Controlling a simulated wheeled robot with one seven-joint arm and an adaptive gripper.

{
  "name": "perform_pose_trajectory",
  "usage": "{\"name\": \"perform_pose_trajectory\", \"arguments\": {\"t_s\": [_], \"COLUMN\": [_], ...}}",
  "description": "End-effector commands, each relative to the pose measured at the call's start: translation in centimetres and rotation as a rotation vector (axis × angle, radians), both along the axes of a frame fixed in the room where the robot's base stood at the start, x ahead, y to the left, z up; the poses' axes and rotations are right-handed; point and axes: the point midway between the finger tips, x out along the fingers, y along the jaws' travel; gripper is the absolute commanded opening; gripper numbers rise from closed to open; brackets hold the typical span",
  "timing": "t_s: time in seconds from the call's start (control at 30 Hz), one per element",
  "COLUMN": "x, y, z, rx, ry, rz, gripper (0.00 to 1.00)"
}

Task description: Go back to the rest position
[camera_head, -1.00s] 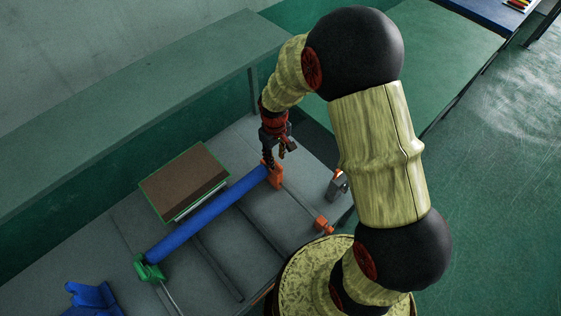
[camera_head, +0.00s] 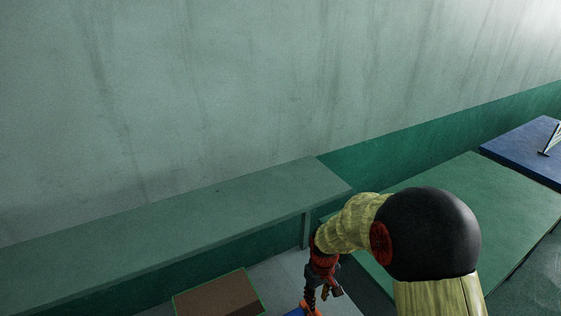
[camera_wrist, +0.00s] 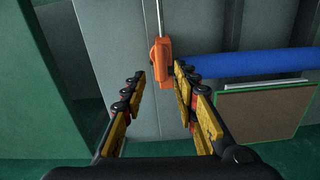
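My gripper (camera_head: 318,296) is at the bottom of the head view, hanging down from my bent arm over the grey work table (camera_head: 281,274). In the wrist view my gripper (camera_wrist: 157,82) shows two separated yellow-and-black fingers with nothing between them. An orange bracket (camera_wrist: 162,62) is just beyond the fingertips, close to the right finger; I cannot tell if they touch. A blue roller (camera_wrist: 250,62) runs right from the bracket. In the head view only a sliver of the orange part shows below my gripper.
A brown panel with a green edge (camera_head: 218,298) lies left of my gripper. A long grey-green shelf (camera_head: 180,225) runs along the wall behind. A green table (camera_head: 480,205) and a blue table (camera_head: 530,145) are at the right. The air above the work table is clear.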

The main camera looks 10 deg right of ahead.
Motion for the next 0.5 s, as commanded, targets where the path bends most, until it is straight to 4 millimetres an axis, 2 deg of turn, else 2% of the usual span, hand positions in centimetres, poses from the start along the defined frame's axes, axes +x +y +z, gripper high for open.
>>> {"name": "perform_pose_trajectory", "arguments": {"t_s": [0.07,0.2,0.3,0.5], "x": [-0.3,-3.6,-6.2,-9.3], "y": [0.0,-0.1,-0.2,-0.5], "z": [0.0,-0.4,1.8,5.4], "rx": [-0.001,-0.007,-0.012,-0.01], "ry": [0.011,0.09,0.114,0.075], "rz": [-0.023,-0.082,-0.136,-0.208], "gripper": [0.3,0.3,0.3,0.3]}}
